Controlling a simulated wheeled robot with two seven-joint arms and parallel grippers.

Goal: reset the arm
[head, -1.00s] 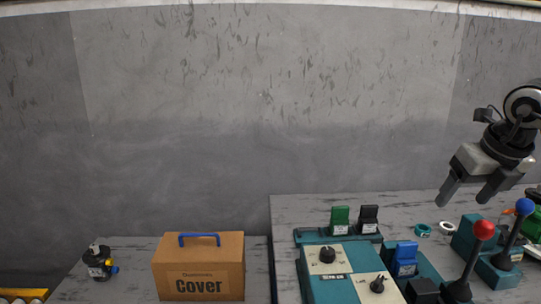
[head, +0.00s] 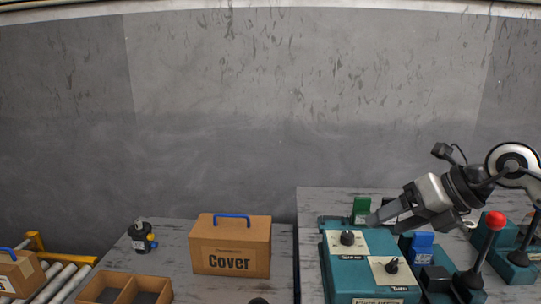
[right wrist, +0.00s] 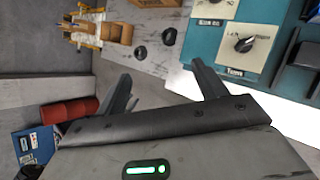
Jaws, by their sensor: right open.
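My right gripper (head: 386,219) is open and empty in the head view. It reaches in from the right and points left, above the teal control box (head: 370,283) with its knobs. It hides part of the green switch (head: 361,209) and the black switch behind it. In the right wrist view my two right fingers (right wrist: 165,90) are spread apart with nothing between them. The control box (right wrist: 254,47) is past the fingers there, at the upper right. My left gripper does not show.
A red-knobbed lever (head: 487,242) and a blue switch (head: 421,247) stand right of the control box. A cardboard Cover box (head: 230,248), a small black motor part (head: 142,237) and a divided tray (head: 107,297) are on the left table. A roller conveyor (head: 62,283) is far left.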

